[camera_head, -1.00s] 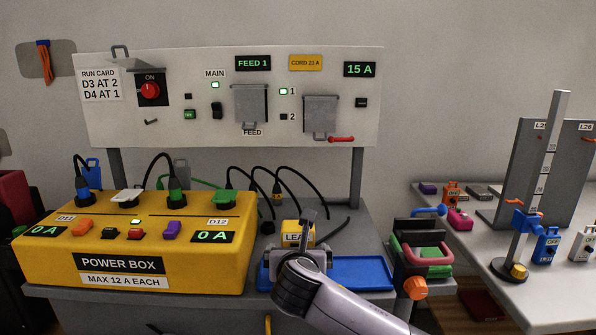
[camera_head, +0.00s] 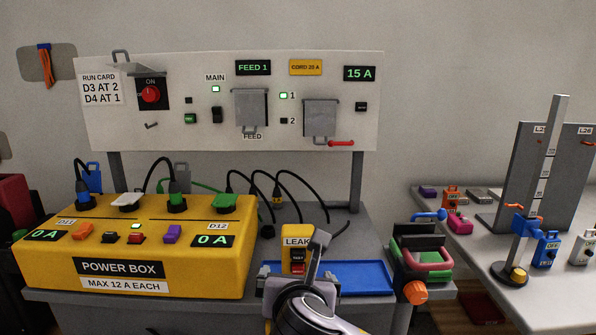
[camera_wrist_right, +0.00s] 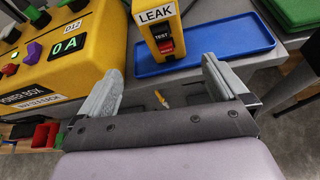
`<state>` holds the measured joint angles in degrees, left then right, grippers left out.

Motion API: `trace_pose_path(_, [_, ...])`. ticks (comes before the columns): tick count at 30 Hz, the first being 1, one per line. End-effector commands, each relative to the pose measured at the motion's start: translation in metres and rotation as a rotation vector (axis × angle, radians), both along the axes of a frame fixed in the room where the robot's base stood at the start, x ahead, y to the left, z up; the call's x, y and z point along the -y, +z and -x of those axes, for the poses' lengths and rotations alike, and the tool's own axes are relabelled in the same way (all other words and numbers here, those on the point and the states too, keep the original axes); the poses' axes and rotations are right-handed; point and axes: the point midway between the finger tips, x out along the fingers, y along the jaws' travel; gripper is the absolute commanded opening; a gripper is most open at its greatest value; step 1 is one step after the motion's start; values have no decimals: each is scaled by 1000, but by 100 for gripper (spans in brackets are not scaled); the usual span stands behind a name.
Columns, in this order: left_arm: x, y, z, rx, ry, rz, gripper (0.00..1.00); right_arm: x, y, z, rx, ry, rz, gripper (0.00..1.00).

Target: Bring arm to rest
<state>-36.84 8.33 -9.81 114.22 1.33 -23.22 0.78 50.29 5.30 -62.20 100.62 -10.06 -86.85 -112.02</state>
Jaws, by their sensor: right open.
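My right gripper (camera_head: 292,262) is in the low middle of the head view, in front of the blue tray (camera_head: 362,277). In the right wrist view its two grey fingers (camera_wrist_right: 163,62) stand wide apart with nothing between them. A yellow LEAK tester (camera_head: 291,238) with a red switch stands upright just beyond the fingers; it also shows in the right wrist view (camera_wrist_right: 148,22). The fingers appear apart from it. My left gripper is not in view.
The yellow power box (camera_head: 120,283) with plugged cords stands left of my right gripper. A panel (camera_head: 230,135) rises behind. A green and black clamp-like item (camera_head: 421,250) with an orange knob is to the right. A side table (camera_head: 540,300) holds small coloured locks and a post.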

Motion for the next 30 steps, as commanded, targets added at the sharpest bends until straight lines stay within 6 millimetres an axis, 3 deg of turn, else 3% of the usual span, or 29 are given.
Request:
trace_pose_path(7, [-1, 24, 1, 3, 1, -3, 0, 1, -51, 21, -208, -119, -542, 100])
trace_pose_path(14, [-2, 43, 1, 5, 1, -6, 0, 19, -97, 48, -384, -353, -1075, 100])
trace_pose_path(23, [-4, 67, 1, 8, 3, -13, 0, 72, -150, 101, -510, -780, -1702, 100])
trace_pose_path(30, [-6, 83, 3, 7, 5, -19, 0, 135, -182, 162, -482, -1154, -2139, 100])
